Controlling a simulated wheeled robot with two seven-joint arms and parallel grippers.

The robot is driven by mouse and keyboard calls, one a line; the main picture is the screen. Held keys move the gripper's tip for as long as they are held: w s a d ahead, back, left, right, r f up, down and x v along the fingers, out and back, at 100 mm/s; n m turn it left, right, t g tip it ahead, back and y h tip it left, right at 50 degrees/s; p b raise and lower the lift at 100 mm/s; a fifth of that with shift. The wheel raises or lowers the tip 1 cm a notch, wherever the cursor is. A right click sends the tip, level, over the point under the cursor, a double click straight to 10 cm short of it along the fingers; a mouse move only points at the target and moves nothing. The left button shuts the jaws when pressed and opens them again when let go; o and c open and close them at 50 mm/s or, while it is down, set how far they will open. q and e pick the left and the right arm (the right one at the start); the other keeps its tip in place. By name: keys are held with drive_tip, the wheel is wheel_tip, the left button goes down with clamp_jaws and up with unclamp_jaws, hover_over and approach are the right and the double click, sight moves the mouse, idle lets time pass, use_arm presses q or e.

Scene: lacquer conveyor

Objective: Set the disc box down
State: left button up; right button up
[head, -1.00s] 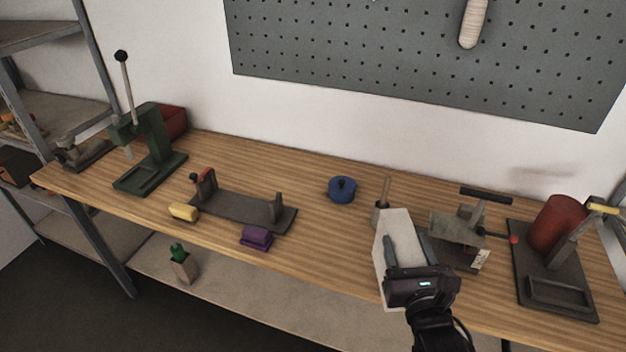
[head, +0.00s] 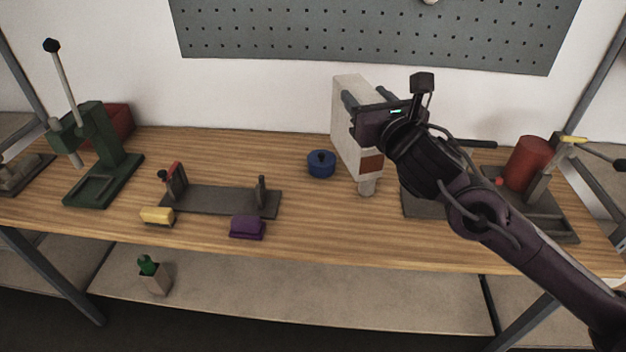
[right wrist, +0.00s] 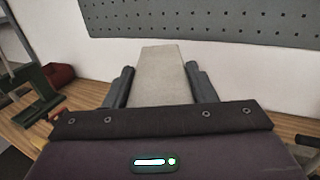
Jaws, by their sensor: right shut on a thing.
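The disc box is a tall pale box (head: 346,118) with a brownish-red label on its lower side. My right gripper (head: 352,104) is shut on it, with the fingers on its two sides, and holds it upright over the back part of the bench. It looks raised off the bench top, but the gap under it cannot be judged. In the right wrist view the box (right wrist: 162,75) stands between the two dark fingers (right wrist: 160,88). My left gripper is not in view.
A small pale pot (head: 367,187) shows just below the box, its upper part hidden. A blue lidded pot (head: 321,165) stands close left. A dark two-post stand (head: 220,201), yellow block (head: 157,216) and purple block (head: 247,228) lie further left. The bench front centre (head: 330,235) is clear.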

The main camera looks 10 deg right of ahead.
sight(359, 165)
wheel_tip(359, 165, down, 15)
drive_tip(key=shift+r+p, duration=0.15)
drive_tip(key=shift+p, duration=0.2)
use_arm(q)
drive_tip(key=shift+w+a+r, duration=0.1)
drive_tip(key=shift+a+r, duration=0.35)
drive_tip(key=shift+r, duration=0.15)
use_arm(e)
drive_tip(key=shift+f, duration=2.55)
drive_tip(key=o, duration=1.5)
drive_tip(key=shift+f, duration=0.1)
drive_tip(key=shift+o, duration=0.2)
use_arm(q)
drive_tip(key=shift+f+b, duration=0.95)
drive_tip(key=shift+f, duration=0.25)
use_arm(e)
drive_tip(key=s+d, duration=0.1)
drive_tip(key=s, duration=1.1)
drive_tip(key=shift+d, duration=0.1)
